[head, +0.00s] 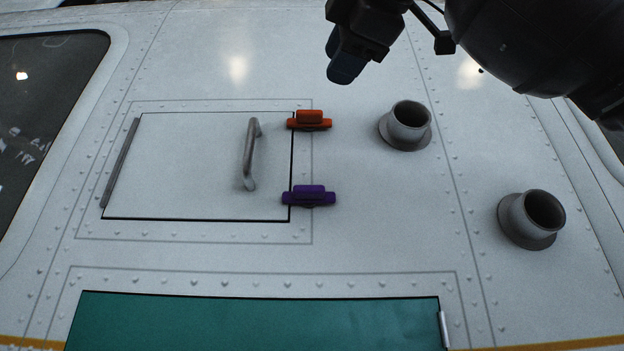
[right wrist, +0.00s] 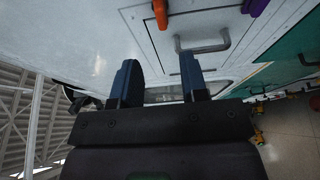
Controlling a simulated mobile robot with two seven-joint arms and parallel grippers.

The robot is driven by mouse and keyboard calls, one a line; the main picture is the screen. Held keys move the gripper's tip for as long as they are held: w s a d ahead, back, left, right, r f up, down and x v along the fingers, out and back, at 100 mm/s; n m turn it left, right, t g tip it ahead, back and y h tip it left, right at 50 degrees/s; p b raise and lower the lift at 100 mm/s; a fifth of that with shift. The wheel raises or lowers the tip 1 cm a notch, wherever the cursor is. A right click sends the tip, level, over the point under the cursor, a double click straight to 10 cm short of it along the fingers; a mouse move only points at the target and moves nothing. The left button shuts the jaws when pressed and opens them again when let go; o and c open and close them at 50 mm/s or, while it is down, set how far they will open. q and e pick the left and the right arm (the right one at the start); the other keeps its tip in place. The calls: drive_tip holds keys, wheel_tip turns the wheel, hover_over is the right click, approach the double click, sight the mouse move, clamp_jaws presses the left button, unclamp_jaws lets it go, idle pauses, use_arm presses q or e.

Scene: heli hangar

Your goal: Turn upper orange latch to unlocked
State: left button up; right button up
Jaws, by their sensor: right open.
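The upper orange latch (head: 309,121) sits at the top right edge of a white hatch door (head: 190,165) in the head view. It lies horizontally across the door's edge. It also shows at the top of the right wrist view (right wrist: 160,13). A purple latch (head: 308,196) sits below it, also horizontal. My right gripper (head: 345,68) is above and to the right of the orange latch, apart from it. In the right wrist view its two dark blue fingers (right wrist: 160,80) are spread with nothing between them. My left gripper is not in view.
A grey handle (head: 251,154) stands out from the hatch door, left of the latches. Two grey pipe stubs (head: 408,122) (head: 534,218) protrude from the riveted panel to the right. A green panel (head: 255,322) lies below. The surface between the latches and the stubs is clear.

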sight(312, 111)
drive_tip(key=p+x, duration=0.2)
drive_tip(key=x, duration=0.7)
drive_tip(key=shift+w, duration=0.45)
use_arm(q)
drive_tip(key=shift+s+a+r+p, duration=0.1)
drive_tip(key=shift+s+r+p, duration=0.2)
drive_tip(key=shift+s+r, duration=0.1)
use_arm(e)
drive_tip(key=shift+w+a+f, duration=0.1)
drive_tip(key=shift+w+a, duration=0.15)
drive_tip(key=shift+w, duration=0.25)
clamp_jaws()
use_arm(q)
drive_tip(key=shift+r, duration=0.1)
